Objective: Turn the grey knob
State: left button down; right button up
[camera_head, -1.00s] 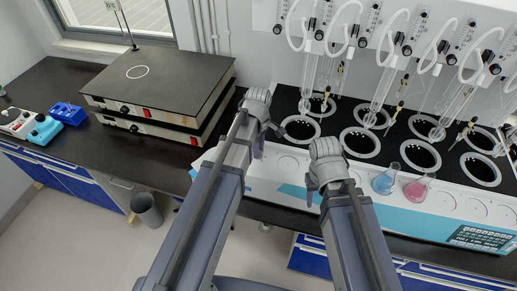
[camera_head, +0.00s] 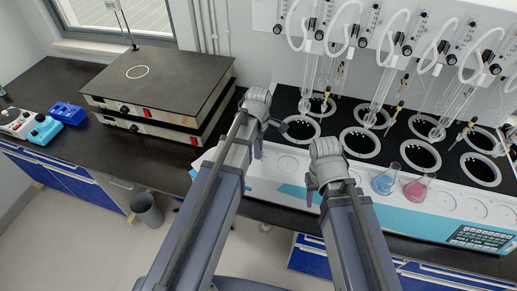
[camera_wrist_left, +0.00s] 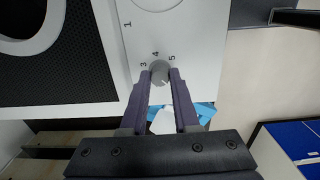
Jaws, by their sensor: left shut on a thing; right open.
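The grey knob (camera_wrist_left: 159,72) shows in the left wrist view on the white front panel of the distiller (camera_wrist_left: 190,45), with the numbers 3, 4 and 5 printed around it. My left gripper (camera_wrist_left: 160,78) has one finger on each side of the knob and is shut on it. In the head view my left gripper (camera_head: 259,145) is at the left end of the distiller, and the knob is hidden there. My right gripper (camera_head: 312,192) is open in front of the distiller's panel, with its fingers mostly hidden by the wrist.
A blue flask (camera_head: 384,182) and a pink flask (camera_head: 416,189) stand on the distiller's front ledge, right of my right arm. Glass tubes and hoses rise behind. A stacked pair of hotplates (camera_head: 160,85) stands to the left on the black bench (camera_head: 90,150).

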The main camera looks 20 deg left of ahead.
pick_arm(q)
jog(key=c, duration=0.7)
grip_release()
jog(key=shift+o, duration=0.2)
jog(key=shift+r, duration=0.1)
notch_tip(320, 180, up, 8)
jog(key=p, duration=0.8)
jog(key=shift+f, duration=0.2)
jog(key=shift+s+f, duration=0.1)
jog(key=s+d+f+m+b, duration=0.1)
jog(key=s+m, duration=0.1)
jog(key=s+d+f+m+b, duration=0.1)
jog(key=d+m, duration=0.1)
jog(key=m, duration=0.1)
jog(key=s+d+f+m+b, duration=0.1)
jog(key=s+d+m, duration=0.1)
jog(key=shift+s+f+m+b, duration=0.15)
jog(key=shift+s+m+b, duration=0.15)
jog(key=shift+s+m, duration=0.1)
jog(key=s+d+f+m+y+b, duration=0.1)
jog(key=s+d+f+m+b, duration=0.2)
jog(key=m, duration=1)
jog(key=shift+s+d+f+m+b, duration=0.4)
jog(key=shift+s+d, duration=0.65)
jog(key=shift+s, duration=1.75)
